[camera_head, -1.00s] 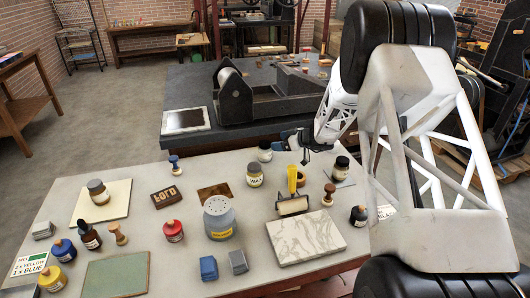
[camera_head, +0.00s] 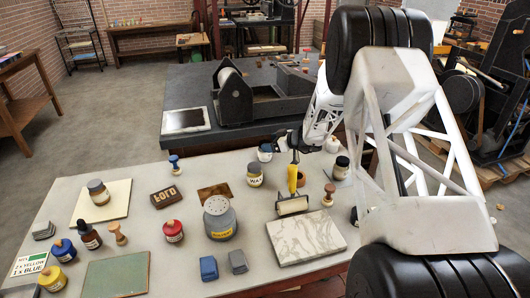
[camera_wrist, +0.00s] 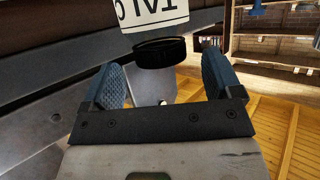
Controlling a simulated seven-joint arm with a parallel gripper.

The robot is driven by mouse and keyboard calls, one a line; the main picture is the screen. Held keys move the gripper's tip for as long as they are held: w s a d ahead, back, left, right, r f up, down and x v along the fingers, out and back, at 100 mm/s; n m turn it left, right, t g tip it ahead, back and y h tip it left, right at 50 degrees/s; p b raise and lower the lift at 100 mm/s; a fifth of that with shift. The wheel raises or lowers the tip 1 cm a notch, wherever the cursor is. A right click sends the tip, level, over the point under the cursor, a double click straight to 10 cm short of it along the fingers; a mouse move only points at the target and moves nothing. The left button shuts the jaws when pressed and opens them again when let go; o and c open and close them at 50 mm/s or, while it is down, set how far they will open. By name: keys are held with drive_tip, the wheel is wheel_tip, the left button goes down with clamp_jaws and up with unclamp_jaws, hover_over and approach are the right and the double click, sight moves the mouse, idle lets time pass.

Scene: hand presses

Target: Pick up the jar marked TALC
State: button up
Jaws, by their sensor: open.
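In the wrist view a jar with a black lid (camera_wrist: 160,52) shows upside down. Its white label (camera_wrist: 153,12) is cut off by the top edge, and the partial inverted letters fit TALC. My gripper (camera_wrist: 162,66) is open, with its blue fingers on either side of the lid and no clear grip on it. In the head view my gripper (camera_head: 288,143) is over the back of the table, just right of a small jar (camera_head: 265,153) whose label I cannot read there.
A jar marked WAX (camera_head: 254,180) stands close in front. A roller with a yellow handle (camera_head: 292,180) and a marble slab (camera_head: 305,234) lie nearby. Another dark-lidded jar (camera_head: 342,168) is to the right. A dark press (camera_head: 255,98) stands behind.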

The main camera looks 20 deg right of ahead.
drive_tip(key=shift+x, duration=1.55)
drive_tip(key=c, duration=1.1)
